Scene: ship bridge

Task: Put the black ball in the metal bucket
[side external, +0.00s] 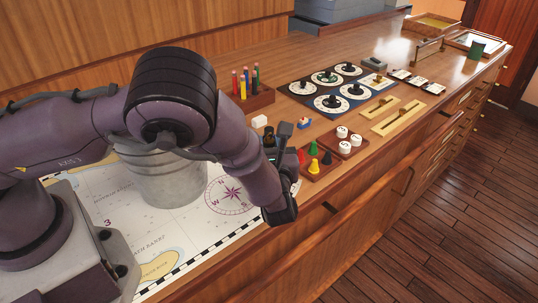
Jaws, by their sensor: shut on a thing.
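The metal bucket (168,180) stands upright on the chart at the left. My arm crosses in front of its upper part and hides its opening. My gripper (278,140) is to the right of the bucket, apart from it, low over the console beside the game pieces. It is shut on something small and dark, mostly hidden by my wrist. I cannot make out its shape, so I cannot tell whether it is the black ball. No black ball shows clearly elsewhere in view.
Coloured pawns (314,162) and white round pieces (343,138) stand on wooden trays right of my gripper. A rack of coloured pegs (258,97) and a dial panel (328,88) lie behind. The chart (185,232) is bare in front of the bucket.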

